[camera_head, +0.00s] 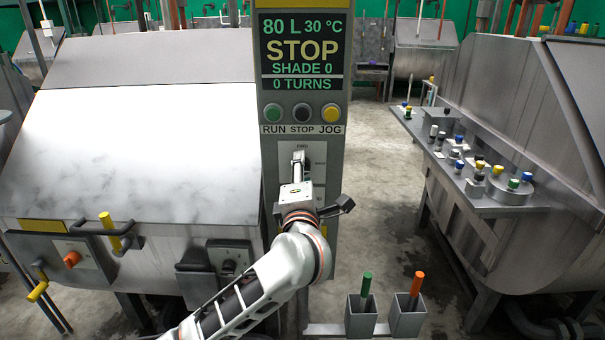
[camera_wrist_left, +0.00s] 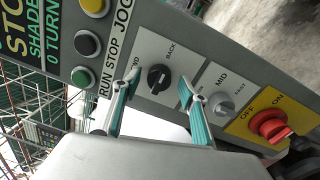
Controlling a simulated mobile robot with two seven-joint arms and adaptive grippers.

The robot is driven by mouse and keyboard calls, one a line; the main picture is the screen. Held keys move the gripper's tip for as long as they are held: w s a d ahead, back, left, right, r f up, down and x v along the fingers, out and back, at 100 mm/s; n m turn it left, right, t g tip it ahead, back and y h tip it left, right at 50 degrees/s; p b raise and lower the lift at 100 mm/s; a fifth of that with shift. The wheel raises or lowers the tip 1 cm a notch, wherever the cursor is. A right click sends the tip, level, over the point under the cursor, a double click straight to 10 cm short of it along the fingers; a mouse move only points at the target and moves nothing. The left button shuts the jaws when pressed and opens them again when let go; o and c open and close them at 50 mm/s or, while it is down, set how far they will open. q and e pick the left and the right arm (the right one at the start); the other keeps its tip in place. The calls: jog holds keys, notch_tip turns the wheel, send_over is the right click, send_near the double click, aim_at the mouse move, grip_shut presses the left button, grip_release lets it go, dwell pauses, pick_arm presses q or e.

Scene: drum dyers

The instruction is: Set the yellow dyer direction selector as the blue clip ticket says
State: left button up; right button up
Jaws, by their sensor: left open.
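The direction selector is a black knob (camera_wrist_left: 158,79) on a pale plate (camera_wrist_left: 146,48). In the wrist view the plate reads BACK on one side, and a finger partly covers the other label. In the head view the left gripper (camera_head: 299,165) is in front of the plate. I see no blue clip ticket. My right gripper is out of view.
The column's screen (camera_head: 302,50) reads STOP, SHADE 0, 0 TURNS. Below it are green, black and yellow buttons (camera_head: 331,113). A steel drum machine (camera_head: 130,100) stands left.

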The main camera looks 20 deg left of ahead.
pick_arm(q)
jog(key=shift+s, duration=0.1)
jog(key=v, duration=1.2)
jog(key=shift+f, duration=0.1)
